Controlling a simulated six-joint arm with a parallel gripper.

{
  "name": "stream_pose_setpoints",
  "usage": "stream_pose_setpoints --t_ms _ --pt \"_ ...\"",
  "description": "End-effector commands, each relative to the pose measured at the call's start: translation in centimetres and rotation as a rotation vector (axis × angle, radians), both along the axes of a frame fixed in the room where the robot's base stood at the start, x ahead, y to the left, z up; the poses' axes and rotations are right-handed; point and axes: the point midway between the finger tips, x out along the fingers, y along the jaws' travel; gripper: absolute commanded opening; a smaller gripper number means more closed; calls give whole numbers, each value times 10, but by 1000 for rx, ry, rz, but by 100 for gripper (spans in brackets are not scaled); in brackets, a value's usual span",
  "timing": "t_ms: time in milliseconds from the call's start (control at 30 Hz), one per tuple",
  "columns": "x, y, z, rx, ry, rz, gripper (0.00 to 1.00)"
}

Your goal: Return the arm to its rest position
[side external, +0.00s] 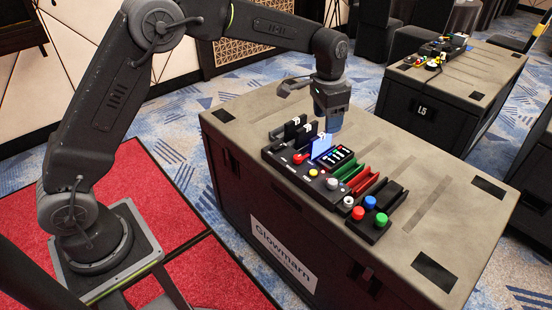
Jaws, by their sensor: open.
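My gripper (328,127) hangs from the end of my arm, pointing down over the back of a black control panel (298,172). It is open, and nothing shows held in it. Its fingertips are small and partly hard to make out. They appear just above or behind a lit blue screen (321,147) on the panel. I cannot tell the exact gap between them and the panel. My arm reaches from the left across to the case top, with its elbow raised high.
The panel lies on a grey-topped case (400,150) and carries a red button (358,213), a blue knob (369,202), a green button (381,220), and red (365,186) and green (350,168) slots. The case top is clear to the right. Another case (450,75) stands behind.

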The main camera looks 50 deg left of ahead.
Motion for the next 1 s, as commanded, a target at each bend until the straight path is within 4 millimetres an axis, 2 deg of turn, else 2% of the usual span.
stream_pose_setpoints --t_ms 33,200,300,433,600,800,900,1000 --pt "-14 5 23 -5 -26 23 59" --pt "-67 19 75 -19 -96 103 59" --pt "-102 27 98 -30 -137 148 59" --pt "-151 36 119 -45 -189 208 59" --pt "-216 45 128 -68 -260 284 59" --pt "-284 53 117 -95 -336 368 59" --pt "-307 55 108 -107 -363 399 59" --pt "-321 56 100 -115 -382 419 59"
